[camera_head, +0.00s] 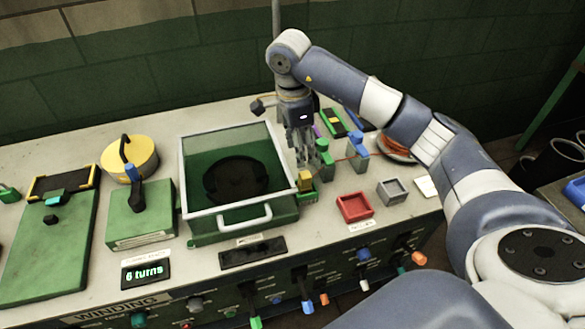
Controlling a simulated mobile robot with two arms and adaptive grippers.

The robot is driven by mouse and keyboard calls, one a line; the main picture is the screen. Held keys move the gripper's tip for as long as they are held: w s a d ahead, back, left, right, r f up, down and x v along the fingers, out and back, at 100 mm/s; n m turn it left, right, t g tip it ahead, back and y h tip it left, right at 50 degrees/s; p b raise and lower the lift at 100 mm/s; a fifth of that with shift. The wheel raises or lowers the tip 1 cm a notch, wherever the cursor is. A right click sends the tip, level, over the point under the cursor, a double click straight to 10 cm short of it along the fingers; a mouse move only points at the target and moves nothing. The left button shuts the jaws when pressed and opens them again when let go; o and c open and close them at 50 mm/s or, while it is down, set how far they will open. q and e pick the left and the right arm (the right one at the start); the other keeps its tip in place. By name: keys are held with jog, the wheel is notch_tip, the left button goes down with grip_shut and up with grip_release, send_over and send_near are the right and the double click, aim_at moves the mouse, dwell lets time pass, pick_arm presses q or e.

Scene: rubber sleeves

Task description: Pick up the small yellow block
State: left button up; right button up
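The small yellow block (305,180) sits on a green piece at the right front corner of the clear-walled green box. My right gripper (304,163) points down just above and behind the block, beside the box's right wall. Its fingertips are close to the block, but I cannot tell whether they touch it. The fingers are too small to tell whether they are open or shut. My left gripper is not in view.
The clear-walled box (235,215) with a front handle stands left of the gripper. Green (323,148) and blue (357,145) upright pieces stand close on its right. A red tray (355,207) and a grey tray (392,190) lie at the front right.

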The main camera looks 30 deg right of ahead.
aim_at(305, 174)
jog(key=shift+d+f+p, duration=0.2)
jog(key=shift+f+p, duration=0.1)
jog(key=shift+f, duration=0.25)
jog(key=f, duration=0.2)
jog(key=s+f+p, duration=0.1)
jog(key=shift+d+f, duration=0.25)
jog(key=shift+f, duration=0.1)
jog(key=shift+w+f, duration=0.1)
jog(key=shift+f, duration=0.2)
notch_tip(305, 174, down, 4)
jog(key=p, duration=0.2)
jog(key=shift+d+p, duration=0.1)
jog(key=shift+p, duration=0.3)
jog(key=shift+f, duration=0.45)
jog(key=shift+c, duration=1.1)
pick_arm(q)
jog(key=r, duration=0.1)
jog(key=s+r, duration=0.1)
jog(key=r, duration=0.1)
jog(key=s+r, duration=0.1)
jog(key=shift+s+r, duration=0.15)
pick_arm(e)
jog(key=c, duration=0.9)
